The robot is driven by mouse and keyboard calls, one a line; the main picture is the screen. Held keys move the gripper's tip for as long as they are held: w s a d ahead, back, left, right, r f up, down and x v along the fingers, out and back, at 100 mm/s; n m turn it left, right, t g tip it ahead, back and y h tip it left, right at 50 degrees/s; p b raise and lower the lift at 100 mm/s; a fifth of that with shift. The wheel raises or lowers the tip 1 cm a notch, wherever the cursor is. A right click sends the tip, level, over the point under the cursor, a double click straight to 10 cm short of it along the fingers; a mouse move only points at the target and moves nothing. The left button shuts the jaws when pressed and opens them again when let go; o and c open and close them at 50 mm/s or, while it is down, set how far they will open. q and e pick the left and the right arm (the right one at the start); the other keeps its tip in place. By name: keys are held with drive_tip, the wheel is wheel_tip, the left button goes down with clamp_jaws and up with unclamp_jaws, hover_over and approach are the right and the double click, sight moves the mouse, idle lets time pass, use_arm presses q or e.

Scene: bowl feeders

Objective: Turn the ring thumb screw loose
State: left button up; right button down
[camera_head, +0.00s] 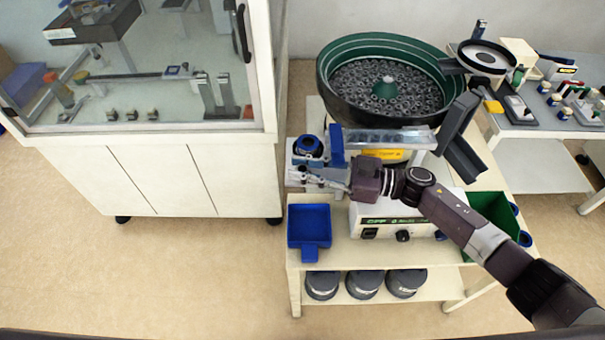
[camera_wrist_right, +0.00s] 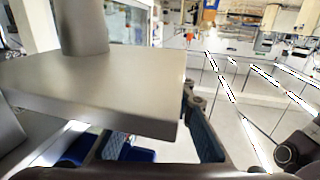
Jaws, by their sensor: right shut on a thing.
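In the right wrist view a thick grey metal plate (camera_wrist_right: 95,90) with an upright post (camera_wrist_right: 83,25) covers most of the space between the fingers. A blue ring-shaped part (camera_head: 307,145) sits on the fixture just above the gripper. My left gripper is not in view.
The green bowl feeder (camera_head: 385,85) full of small parts stands behind my right arm. A blue tray (camera_head: 309,228) is in front of the gripper, and a control box (camera_head: 385,218) lies under the arm. A glass-fronted cabinet (camera_head: 160,180) stands close on the left.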

drive_tip(key=shift+n+g+b, duration=1)
drive_tip(key=shift+g+b, duration=0.15)
drive_tip(key=shift+g, duration=0.45)
drive_tip(key=c, duration=1.7)
unclamp_jaws()
drive_tip(key=shift+o, duration=0.2)
